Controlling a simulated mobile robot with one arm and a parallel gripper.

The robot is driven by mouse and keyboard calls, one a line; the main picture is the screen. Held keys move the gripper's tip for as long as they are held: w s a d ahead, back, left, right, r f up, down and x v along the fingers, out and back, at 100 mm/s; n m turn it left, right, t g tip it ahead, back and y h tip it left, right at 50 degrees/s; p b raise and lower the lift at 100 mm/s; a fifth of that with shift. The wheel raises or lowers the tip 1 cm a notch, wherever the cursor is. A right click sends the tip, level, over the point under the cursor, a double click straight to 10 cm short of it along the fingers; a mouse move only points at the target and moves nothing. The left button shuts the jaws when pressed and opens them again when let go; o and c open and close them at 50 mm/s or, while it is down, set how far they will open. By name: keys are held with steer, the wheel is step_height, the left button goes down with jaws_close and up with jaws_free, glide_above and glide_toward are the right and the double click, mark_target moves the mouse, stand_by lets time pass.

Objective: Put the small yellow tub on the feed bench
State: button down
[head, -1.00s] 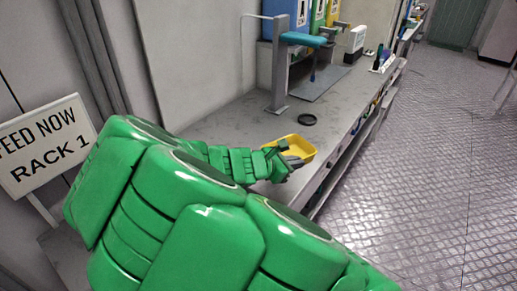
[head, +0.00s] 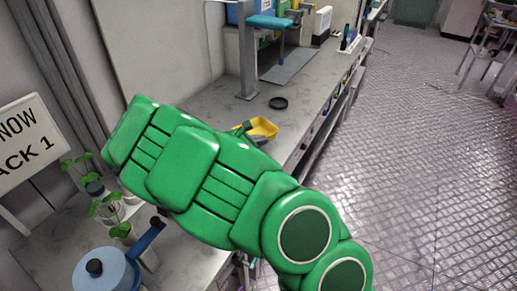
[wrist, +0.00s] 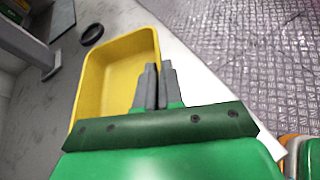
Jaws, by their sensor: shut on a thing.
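The small yellow tub (head: 264,127) shows in the head view just beyond my arm, over or on the grey feed bench (head: 215,98). In the wrist view the tub (wrist: 90,88) is open and empty, with one wall between the two grey fingers of my gripper (wrist: 157,82). My gripper is shut on that wall. In the head view my green arm hides most of the gripper (head: 243,130) and part of the tub. I cannot tell whether the tub's base touches the bench.
A black ring (head: 278,103) lies on the bench beyond the tub. A grey stand with a blue top (head: 270,23) is farther back. A blue lidded pot (head: 107,271) and potted plants (head: 110,207) stand at the lower left, near the sign (head: 30,140). Bare bench lies around the ring.

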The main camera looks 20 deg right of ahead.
steer(key=shift+w+d+f, duration=0.1)
steer(key=shift+w+f, duration=0.9)
steer(key=shift+f, duration=1.7)
steer(key=shift+f, duration=0.1)
steer(key=c, duration=1.3)
jaws_free()
steer(key=v, duration=1.2)
